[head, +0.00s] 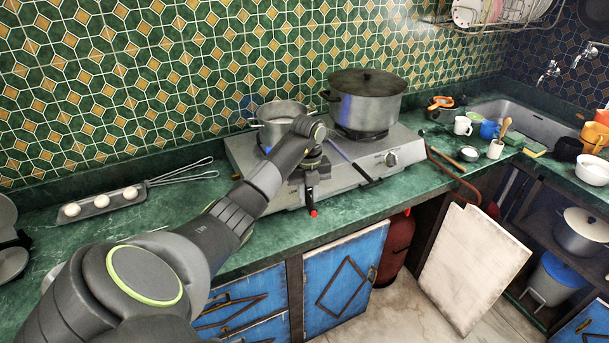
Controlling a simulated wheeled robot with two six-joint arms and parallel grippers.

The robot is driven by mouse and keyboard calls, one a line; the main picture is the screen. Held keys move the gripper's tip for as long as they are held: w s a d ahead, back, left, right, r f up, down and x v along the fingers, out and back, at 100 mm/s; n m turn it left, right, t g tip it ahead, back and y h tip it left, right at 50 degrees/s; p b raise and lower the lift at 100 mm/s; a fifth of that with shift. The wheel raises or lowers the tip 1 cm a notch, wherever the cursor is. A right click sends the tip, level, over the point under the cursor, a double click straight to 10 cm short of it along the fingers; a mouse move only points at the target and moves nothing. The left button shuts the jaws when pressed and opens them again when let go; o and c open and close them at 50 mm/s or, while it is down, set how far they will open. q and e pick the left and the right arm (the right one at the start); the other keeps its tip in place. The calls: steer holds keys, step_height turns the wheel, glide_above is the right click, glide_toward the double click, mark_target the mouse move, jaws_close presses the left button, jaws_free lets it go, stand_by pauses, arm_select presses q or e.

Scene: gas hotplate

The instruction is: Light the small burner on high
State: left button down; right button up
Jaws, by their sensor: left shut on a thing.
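The steel gas hotplate (345,160) stands on the green counter. A small open pot (283,128) sits on its left burner and a large lidded pot (366,102) on its right burner. The right knob (391,159) shows on the front panel. My left gripper (311,188) is at the left part of the front panel, shut on what appears to be the left knob, which it hides. A dark piece with a red tip hangs below the gripper. A faint bluish patch shows beside the small pot; I cannot tell whether it is a flame. My right gripper is not in view.
A holder with several eggs (100,203) and a wire whisk (181,174) lie to the left. Cups (462,126), a small bowl (468,154) and the sink (520,118) are to the right. A red gas cylinder (397,245) and a leaning board (470,262) stand below the counter.

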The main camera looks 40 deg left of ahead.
arm_select(q)
steer(key=s+d+p, duration=0.5)
steer(key=d, duration=0.3)
steer(key=shift+s+d+r+p, duration=0.35)
steer(key=shift+s+r+p, duration=0.05)
